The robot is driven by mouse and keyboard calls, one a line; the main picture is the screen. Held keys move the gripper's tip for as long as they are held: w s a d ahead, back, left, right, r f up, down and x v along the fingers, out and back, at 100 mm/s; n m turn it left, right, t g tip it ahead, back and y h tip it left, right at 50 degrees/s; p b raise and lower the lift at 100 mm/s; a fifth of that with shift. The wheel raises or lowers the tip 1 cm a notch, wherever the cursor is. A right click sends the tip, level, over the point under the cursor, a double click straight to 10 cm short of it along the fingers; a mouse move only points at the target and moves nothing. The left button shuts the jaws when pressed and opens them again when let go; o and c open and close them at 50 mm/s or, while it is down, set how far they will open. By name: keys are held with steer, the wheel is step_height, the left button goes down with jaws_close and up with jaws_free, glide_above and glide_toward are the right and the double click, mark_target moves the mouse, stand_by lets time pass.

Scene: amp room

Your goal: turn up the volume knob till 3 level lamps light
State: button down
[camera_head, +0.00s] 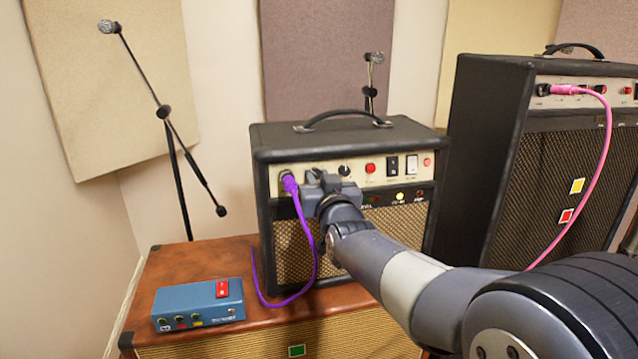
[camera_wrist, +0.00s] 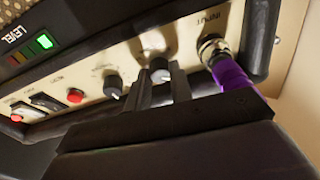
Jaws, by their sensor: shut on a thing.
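The small black amp (camera_head: 345,132) stands on a brown cabinet. In the wrist view my gripper (camera_wrist: 160,86) is shut on a grey-topped knob (camera_wrist: 160,68) on its cream panel, between the input socket (camera_wrist: 212,46) and a second, black knob (camera_wrist: 113,84). The held knob's label is not readable. In the head view my gripper (camera_head: 322,186) hides that knob; the second knob (camera_head: 345,170) shows beside it. In the wrist view one level lamp (camera_wrist: 45,41) glows bright green beside the LEVEL label; the lamps alongside look dark or dim.
A purple cable (camera_head: 304,225) is plugged in left of my gripper, with its plug (camera_wrist: 232,76) close to the fingers. A blue box (camera_head: 197,303) with a red switch sits at left. A larger amp (camera_head: 490,130) with a pink cable (camera_head: 602,155) stands at right.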

steer(key=c, duration=1.3)
jaws_free()
steer(key=shift+o, duration=0.2)
steer(key=v, duration=1)
steer(key=shift+s, duration=0.4)
steer(key=shift+d+f, duration=0.1)
